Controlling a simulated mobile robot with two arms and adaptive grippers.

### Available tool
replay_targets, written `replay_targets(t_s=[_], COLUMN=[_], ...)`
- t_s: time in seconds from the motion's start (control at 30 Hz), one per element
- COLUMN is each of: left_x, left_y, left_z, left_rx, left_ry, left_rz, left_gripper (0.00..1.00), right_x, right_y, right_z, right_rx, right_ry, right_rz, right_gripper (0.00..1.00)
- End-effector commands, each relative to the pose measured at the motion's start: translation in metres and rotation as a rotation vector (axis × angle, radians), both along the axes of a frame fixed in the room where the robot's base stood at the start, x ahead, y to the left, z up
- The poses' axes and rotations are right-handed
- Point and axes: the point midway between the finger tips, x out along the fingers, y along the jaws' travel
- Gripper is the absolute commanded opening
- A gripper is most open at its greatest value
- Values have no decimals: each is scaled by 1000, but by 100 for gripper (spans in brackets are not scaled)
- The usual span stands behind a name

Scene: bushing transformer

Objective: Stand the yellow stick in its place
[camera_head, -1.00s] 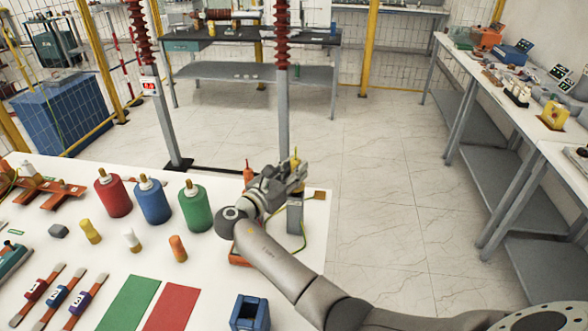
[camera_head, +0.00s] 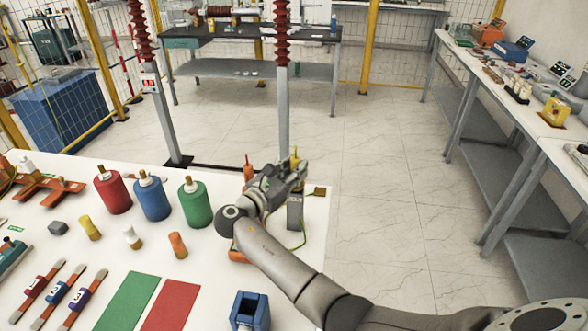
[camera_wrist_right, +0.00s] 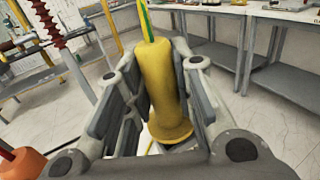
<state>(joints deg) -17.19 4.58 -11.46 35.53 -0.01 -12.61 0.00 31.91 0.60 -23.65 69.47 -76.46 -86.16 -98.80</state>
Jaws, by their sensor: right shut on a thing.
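The yellow stick (camera_wrist_right: 162,85) stands roughly upright between the fingers of my right gripper in the right wrist view, with a flared lower end and a green-yellow wire at its top. In the head view only its yellow tip (camera_head: 294,158) shows above the fingers. My right gripper (camera_head: 290,176) is shut on it over the table's right edge, by a grey block (camera_head: 294,212). The fingers hide most of the stick in the head view, and I cannot tell whether its lower end touches anything. My left gripper is not in view.
An orange stick (camera_head: 248,168) stands just left of my right gripper. Red (camera_head: 113,192), blue (camera_head: 152,198) and green (camera_head: 195,204) bottle-like cylinders stand further left on the white table (camera_head: 215,275). A blue square holder (camera_head: 249,310) is near the front. Open floor lies to the right.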

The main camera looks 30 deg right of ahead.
Motion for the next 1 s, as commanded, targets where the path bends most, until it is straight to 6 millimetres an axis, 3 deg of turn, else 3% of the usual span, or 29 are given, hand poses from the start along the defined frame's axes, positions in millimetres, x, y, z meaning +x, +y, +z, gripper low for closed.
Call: replay_targets(t_s=[1.0], left_x=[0], left_y=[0], left_z=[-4], left_rx=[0], left_ry=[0], left_rz=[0], left_gripper=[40], right_x=[0], right_y=[0], right_z=[-10], right_rx=[-1], right_ry=[0], right_rz=[0], right_gripper=[0])
